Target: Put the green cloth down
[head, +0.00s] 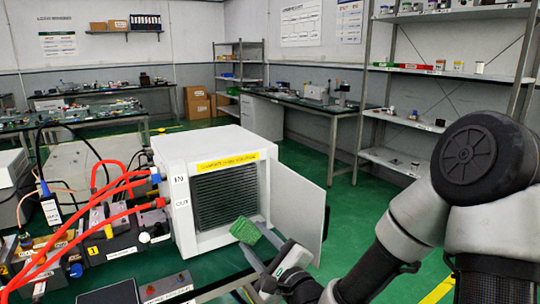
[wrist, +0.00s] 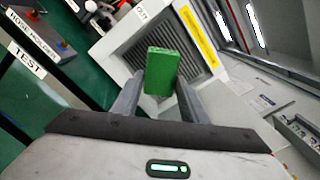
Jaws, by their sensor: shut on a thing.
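The green cloth (head: 245,230) is a small green block-like piece in front of the white box-shaped unit. My gripper (head: 258,243) is shut on it and holds it near the unit's open front. In the wrist view the cloth (wrist: 162,70) stands up between the two grey fingers of my gripper (wrist: 157,98). Behind it are the dark grille and the white frame of the unit (wrist: 112,45). The cloth looks raised, but its exact height above the table is hard to tell.
The white unit (head: 205,150) has its door (head: 297,207) swung open to the right, close to my gripper. Red hoses (head: 75,235) and fittings crowd the table on the left. A dark green bench surface (head: 215,268) shows below the unit. Shelves (head: 450,75) stand at the right.

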